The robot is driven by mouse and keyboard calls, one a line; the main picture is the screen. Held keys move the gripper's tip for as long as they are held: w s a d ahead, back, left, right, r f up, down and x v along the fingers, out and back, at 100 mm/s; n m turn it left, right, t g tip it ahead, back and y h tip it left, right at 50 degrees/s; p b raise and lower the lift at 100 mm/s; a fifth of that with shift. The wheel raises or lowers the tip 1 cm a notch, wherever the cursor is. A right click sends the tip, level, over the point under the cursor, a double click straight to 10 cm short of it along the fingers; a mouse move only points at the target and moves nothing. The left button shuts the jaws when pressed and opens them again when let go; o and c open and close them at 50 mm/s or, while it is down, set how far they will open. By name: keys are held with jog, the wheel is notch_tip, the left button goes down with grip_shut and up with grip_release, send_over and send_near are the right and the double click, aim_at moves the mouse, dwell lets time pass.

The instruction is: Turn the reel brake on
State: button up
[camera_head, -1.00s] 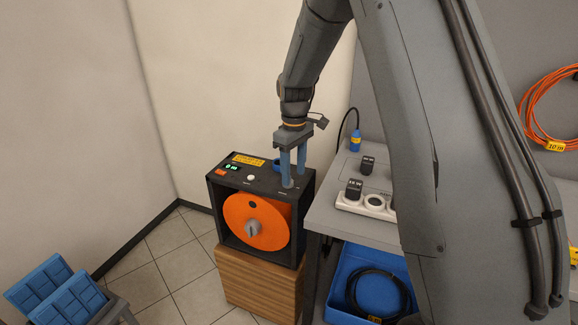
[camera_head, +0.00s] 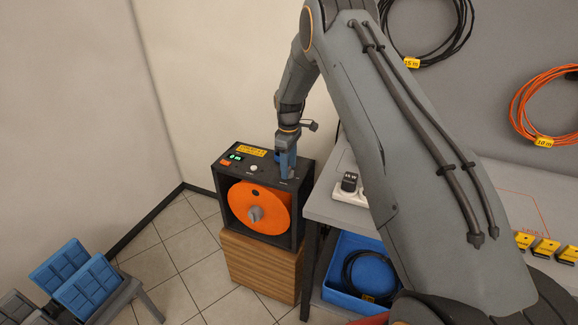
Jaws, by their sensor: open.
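The cable reel unit is a black box (camera_head: 228,177) with an orange reel disc (camera_head: 272,212) and a grey knob (camera_head: 254,214) on its front. Its top panel carries a green display (camera_head: 235,157), a red-orange switch (camera_head: 225,163), a white button (camera_head: 253,168) and a yellow label (camera_head: 251,151). My gripper (camera_head: 286,176) points down at the right part of this panel. Its blue fingers are seen nearly edge-on, open, with tips at or just above the panel. They hide the control there, so I cannot tell the brake's state or whether they touch it.
The reel unit stands on a wooden block (camera_head: 262,266). A grey bench (camera_head: 330,205) with a white power strip is close on the right, above a blue bin (camera_head: 335,296) holding black cable. Blue panelled cases (camera_head: 88,285) sit at lower left. Tiled floor (camera_head: 190,260) between is clear.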

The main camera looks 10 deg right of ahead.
jog(key=shift+f, duration=0.5)
jog(key=c, duration=1.1)
jog(key=shift+o, duration=0.2)
